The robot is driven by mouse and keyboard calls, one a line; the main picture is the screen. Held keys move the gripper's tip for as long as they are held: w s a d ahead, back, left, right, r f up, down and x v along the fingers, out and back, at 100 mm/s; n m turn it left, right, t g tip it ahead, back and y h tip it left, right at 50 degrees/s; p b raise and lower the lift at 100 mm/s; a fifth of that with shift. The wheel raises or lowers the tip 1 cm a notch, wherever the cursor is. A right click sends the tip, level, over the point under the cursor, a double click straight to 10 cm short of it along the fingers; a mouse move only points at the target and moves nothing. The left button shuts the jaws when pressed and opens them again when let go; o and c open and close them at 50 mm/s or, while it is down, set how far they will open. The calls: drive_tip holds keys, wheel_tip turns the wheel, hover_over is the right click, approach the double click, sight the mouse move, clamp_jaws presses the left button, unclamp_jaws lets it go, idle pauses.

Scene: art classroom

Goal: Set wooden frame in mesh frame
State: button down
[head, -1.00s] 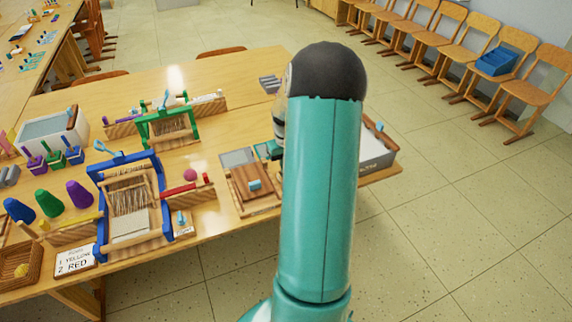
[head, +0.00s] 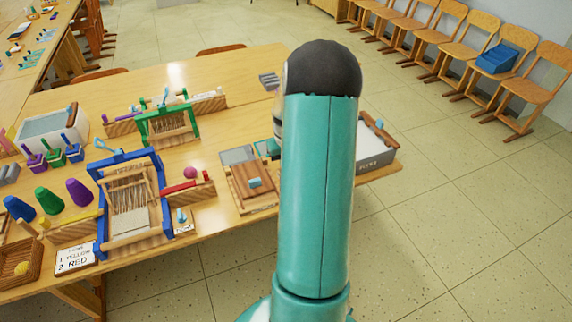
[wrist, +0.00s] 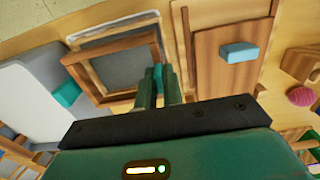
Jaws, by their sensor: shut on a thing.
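My gripper (wrist: 161,84) is shut on the teal tab of the wooden frame (wrist: 133,99), an open brown rectangle, in the wrist view. In the head view the mesh frame (head: 238,156) shows left of my arm, which hides most of my gripper and the wooden frame.
A wooden board with a blue block (wrist: 238,52) lies right beside the mesh frame. A grey-white tub (head: 376,157) stands at the table's right end. A blue loom (head: 130,200), a green loom (head: 168,124) and a pink ball (head: 190,172) stand to the left.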

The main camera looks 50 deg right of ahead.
drive_tip(key=shift+f, duration=0.35)
drive_tip(key=shift+f, duration=0.35)
drive_tip(key=shift+f, duration=0.75)
idle(1.0)
drive_tip(key=c, duration=1.5)
unclamp_jaws()
drive_tip(key=shift+o, duration=0.2)
wheel_tip(320, 180, up, 14)
